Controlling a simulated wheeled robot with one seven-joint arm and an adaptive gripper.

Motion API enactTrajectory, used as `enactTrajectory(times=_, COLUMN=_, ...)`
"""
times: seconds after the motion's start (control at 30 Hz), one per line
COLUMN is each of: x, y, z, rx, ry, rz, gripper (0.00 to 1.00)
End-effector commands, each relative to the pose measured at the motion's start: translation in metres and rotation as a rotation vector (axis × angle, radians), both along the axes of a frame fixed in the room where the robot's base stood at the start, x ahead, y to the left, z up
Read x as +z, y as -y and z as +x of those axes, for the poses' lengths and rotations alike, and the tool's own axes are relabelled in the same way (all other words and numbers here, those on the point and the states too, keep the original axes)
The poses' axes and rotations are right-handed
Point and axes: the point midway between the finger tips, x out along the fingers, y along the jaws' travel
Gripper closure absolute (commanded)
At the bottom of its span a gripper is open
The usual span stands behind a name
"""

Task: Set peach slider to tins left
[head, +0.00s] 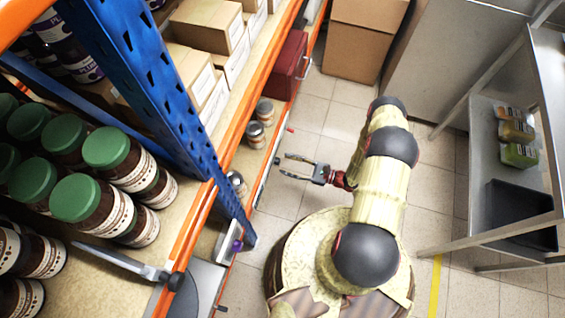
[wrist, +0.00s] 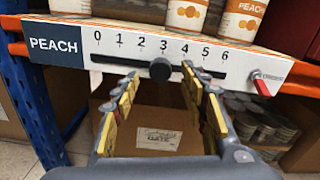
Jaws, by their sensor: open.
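The PEACH scale strip (wrist: 245,62) runs along the shelf's front edge in the wrist view, numbered 0 to 6. Its round black slider knob (wrist: 160,69) sits in the slot just about under the 3. Peach tins with orange and white labels stand on the shelf above; one tin (wrist: 187,14) is above the 4, another (wrist: 241,18) is further right, and one is at the left edge. The head view shows tins (head: 255,135) there too. My gripper (wrist: 160,79) is open, its fingertips on either side of the knob in the picture; contact is not clear. It also shows in the head view (head: 281,166).
A red-tipped lever (wrist: 262,84) sticks out at the strip's right end. Below are a cardboard box (wrist: 160,130) and stacked tins (wrist: 258,125). A blue rack post (head: 150,90) stands left. A steel shelf unit (head: 500,75) is at right, with open floor between.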

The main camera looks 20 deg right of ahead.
Motion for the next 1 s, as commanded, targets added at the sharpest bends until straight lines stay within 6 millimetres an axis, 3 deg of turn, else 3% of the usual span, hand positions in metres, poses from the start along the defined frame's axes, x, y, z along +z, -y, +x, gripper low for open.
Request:
enactTrajectory(times=0.2, x=0.0, y=0.036, z=-0.023, rx=-0.006, ry=0.002, rz=-0.002, gripper=0.56)
enactTrajectory(times=0.43, x=0.0, y=0.061, z=-0.042, rx=-0.004, ry=0.002, rz=-0.001, gripper=0.56)
enactTrajectory(times=1.0, x=0.0, y=0.07, z=-0.05, rx=-0.001, ry=0.001, rz=0.0, gripper=0.56)
